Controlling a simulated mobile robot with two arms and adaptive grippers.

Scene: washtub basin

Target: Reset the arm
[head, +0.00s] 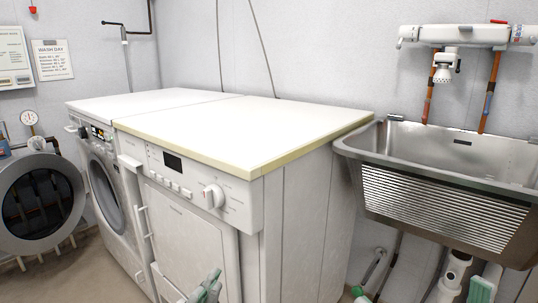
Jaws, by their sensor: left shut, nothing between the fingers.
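My left gripper (208,288) shows at the bottom edge of the head view, in front of the lower part of the nearer white machine (190,225). It is pale green and grey, cut off by the frame, and its fingers are shut with nothing between them. It looks apart from the machine, though the exact gap is hard to judge.
A white worktop (240,125) covers two white machines. A steel sink (440,205) hangs at the right under a tap (447,65), with pipes below. A round open door (40,203) stands at the left. Some floor (75,285) is clear at the lower left.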

